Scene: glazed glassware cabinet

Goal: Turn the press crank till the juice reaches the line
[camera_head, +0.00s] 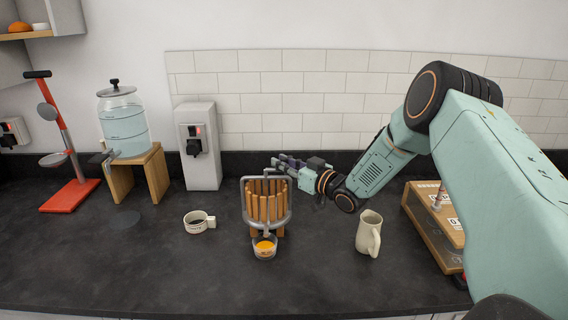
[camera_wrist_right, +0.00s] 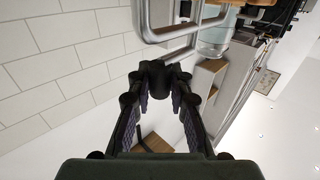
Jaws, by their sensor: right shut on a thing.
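The press (camera_head: 266,205) stands mid-counter, with upright wooden slats inside a grey metal frame. Below its spout is a small clear cup (camera_head: 264,252) with orange juice in it; a line on the cup is too small to make out. My right gripper (camera_head: 282,162) is at the top rear of the press, shut on the crank, which the fingers mostly hide. In the wrist view the right fingertips (camera_wrist_right: 160,75) come together close to the metal frame (camera_wrist_right: 168,25) of the press. My left gripper is not in view.
A cream jug (camera_head: 368,234) stands right of the press and a mug (camera_head: 198,221) with dark contents stands left. A glass dispenser (camera_head: 124,125) on a wooden stand, a white switch box (camera_head: 200,145) and a red stand (camera_head: 70,190) are farther left. The front counter is clear.

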